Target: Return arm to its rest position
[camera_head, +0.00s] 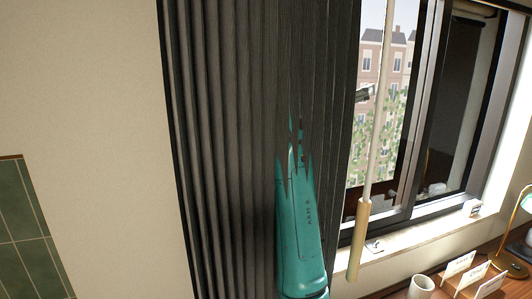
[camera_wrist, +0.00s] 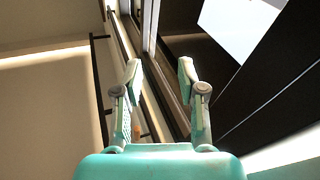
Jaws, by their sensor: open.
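My arm, a teal link, rises at the lower middle of the head view and passes into the folds of the dark curtain (camera_head: 225,130). The curtain hides the arm's upper part, and my gripper is not visible in the head view. In the wrist view my gripper (camera_wrist: 160,72) is open, its two fingers apart with nothing between them. Beyond the fingers the wrist view shows a dark frame and pale wall surfaces.
A window (camera_head: 400,120) with a dark frame stands right of the curtain. A pale rod with a wooden handle (camera_head: 358,240) hangs before it. A white cup (camera_head: 421,287), small cards (camera_head: 460,265) and a lamp (camera_head: 526,202) stand at lower right. Bare wall (camera_head: 85,90) lies left.

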